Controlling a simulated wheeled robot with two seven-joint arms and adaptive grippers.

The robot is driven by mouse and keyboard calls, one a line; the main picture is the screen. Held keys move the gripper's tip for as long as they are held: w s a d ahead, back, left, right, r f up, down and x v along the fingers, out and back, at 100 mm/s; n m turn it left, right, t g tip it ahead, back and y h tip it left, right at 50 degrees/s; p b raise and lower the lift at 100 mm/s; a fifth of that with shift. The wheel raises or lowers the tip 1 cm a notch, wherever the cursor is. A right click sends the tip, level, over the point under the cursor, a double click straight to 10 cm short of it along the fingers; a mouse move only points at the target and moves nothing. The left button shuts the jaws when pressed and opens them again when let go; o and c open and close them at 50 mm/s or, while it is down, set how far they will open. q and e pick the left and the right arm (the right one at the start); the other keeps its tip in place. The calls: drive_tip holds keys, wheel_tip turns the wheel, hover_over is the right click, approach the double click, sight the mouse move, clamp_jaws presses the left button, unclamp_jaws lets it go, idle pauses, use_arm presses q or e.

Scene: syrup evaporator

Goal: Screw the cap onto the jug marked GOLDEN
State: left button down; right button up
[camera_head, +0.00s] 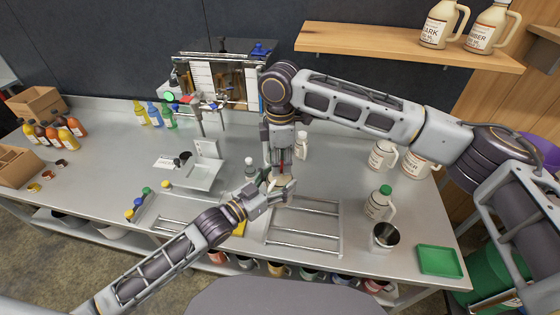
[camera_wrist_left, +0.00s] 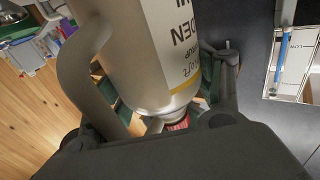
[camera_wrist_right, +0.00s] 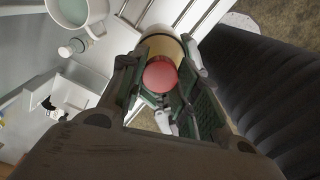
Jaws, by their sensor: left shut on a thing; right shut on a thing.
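The GOLDEN jug (camera_wrist_left: 158,60) fills much of the left wrist view, with "DEN" readable on its label and its handle at the left. My left gripper (camera_head: 268,192) is shut on it over the middle of the counter. A red cap (camera_wrist_right: 160,76) shows in the right wrist view between the fingers of my right gripper (camera_head: 281,163), which is shut on it and points down from above. The cap lines up with the jug's mouth; red also shows at the jug's neck in the left wrist view (camera_wrist_left: 178,125). The threads are hidden, so I cannot tell how far it is seated.
A green-capped jug (camera_head: 379,203), a metal pitcher (camera_head: 384,238) and a green tray (camera_head: 441,261) stand at the right. A wire rack (camera_head: 304,226) is just in front of the grippers. A white bottle (camera_head: 301,146) stands close behind. Jugs (camera_head: 441,24) stand on the wooden shelf (camera_head: 390,46).

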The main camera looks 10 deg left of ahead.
drive_tip(key=shift+m, duration=0.4)
drive_tip(key=o, duration=1.2)
drive_tip(key=shift+r, duration=0.15)
drive_tip(key=shift+w+r, duration=0.15)
drive_tip(key=shift+r, duration=5.7)
